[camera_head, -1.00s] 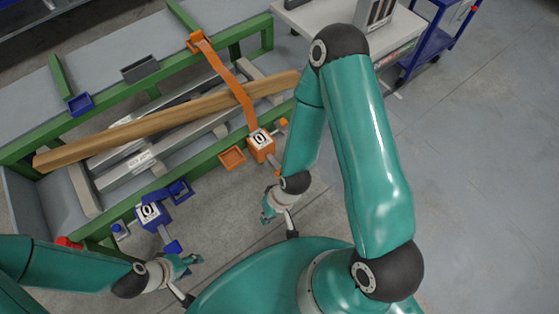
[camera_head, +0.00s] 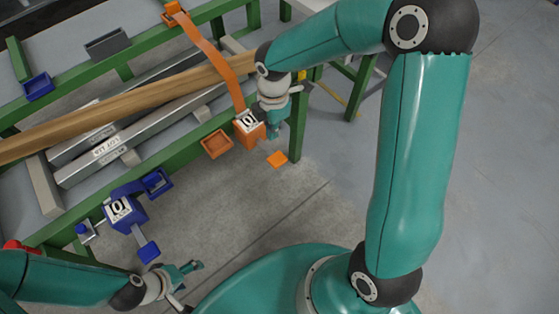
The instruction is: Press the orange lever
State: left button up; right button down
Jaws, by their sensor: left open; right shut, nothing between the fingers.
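The orange lever ends in a flat orange pad (camera_head: 278,159) just in front of an orange box (camera_head: 247,126) with a black-and-white label on the table's near rail. A long orange bar (camera_head: 205,50) runs from the box across the table to the far rail. My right gripper (camera_head: 276,130) is shut and empty, just right of the orange box and above the pad in the picture. I cannot tell whether it touches either. My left gripper (camera_head: 192,268) is open and empty at the lower left, away from the orange parts.
A blue box (camera_head: 122,211) with a blue lever pad (camera_head: 149,252) sits on the near rail at left. A wooden beam (camera_head: 120,106) and metal bars (camera_head: 110,150) lie on the green-framed table. An orange tray (camera_head: 216,144) is beside the orange box. Floor at right is clear.

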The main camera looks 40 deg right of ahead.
aim_at(277, 158)
pick_arm(q)
jog(key=shift+f, duration=0.35)
pick_arm(e)
jog(key=shift+d+r+n, duration=0.5)
jog(key=shift+d+r, duration=0.05)
jog(key=shift+d, duration=0.15)
jog(key=shift+f, duration=0.15)
notch_tip(277, 158, down, 14)
jog(key=shift+r+b, duration=0.1)
jog(key=shift+b, duration=1.05)
pick_arm(q)
notch_tip(277, 158, down, 2)
jog(key=shift+f, duration=0.15)
